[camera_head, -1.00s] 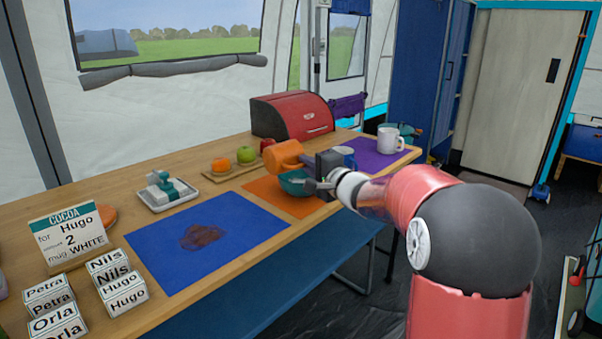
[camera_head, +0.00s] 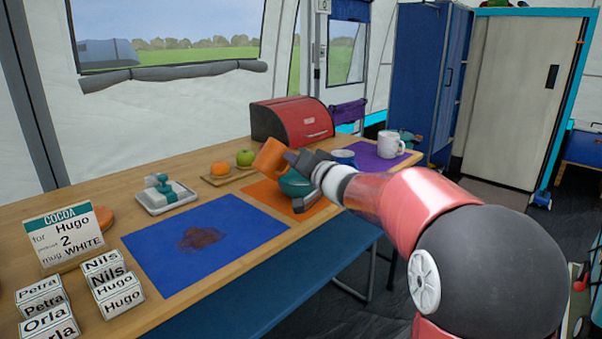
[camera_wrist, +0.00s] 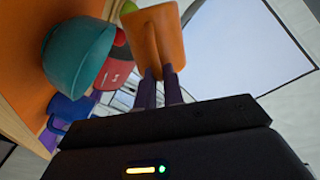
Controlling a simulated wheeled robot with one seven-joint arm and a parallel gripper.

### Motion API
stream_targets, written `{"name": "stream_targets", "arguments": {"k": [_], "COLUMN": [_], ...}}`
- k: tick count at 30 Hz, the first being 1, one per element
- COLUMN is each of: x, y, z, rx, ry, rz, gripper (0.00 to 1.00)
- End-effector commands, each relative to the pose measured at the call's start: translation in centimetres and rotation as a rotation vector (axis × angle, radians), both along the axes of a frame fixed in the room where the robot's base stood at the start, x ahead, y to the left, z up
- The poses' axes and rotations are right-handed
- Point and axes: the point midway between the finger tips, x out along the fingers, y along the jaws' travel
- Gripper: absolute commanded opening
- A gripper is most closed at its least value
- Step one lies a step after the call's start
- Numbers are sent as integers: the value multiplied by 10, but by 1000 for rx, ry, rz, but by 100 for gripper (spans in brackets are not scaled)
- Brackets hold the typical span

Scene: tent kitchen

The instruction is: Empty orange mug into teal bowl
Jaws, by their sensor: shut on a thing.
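The orange mug (camera_head: 270,158) is held tilted by my gripper (camera_head: 291,157), just above and to the left of the teal bowl in the head view. In the wrist view my gripper's fingers (camera_wrist: 160,85) are shut on the orange mug (camera_wrist: 153,35). The teal bowl (camera_head: 296,186) stands on the orange mat (camera_head: 262,190). My wrist partly hides it. The teal bowl (camera_wrist: 77,55) also shows beside the mug in the wrist view. I cannot see the mug's inside or anything falling from it.
A blue-rimmed cup (camera_head: 342,157) stands behind my gripper, and a white mug (camera_head: 391,144) stands on the purple mat (camera_head: 372,160). A red bread box (camera_head: 291,121) is at the back. The blue mat (camera_head: 205,240) has a brown stain. Name blocks (camera_head: 105,280) stand at front left.

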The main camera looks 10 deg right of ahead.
Motion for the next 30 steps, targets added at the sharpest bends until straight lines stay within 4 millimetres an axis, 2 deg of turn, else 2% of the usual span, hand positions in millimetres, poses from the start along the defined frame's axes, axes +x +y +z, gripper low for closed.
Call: {"name": "stream_targets", "arguments": {"k": [1,7,9,21,30], "x": [-2,-11,-13,-22,-28], "y": [4,24,29,48,61], "z": [-9,-17,-25,-61,-63], "rx": [-50,-265,-316,-537,-694], "ry": [-23,-123,-146,-245,-317], "rz": [3,2,0,-1,-3], "gripper": [0,0,0,0,0]}}
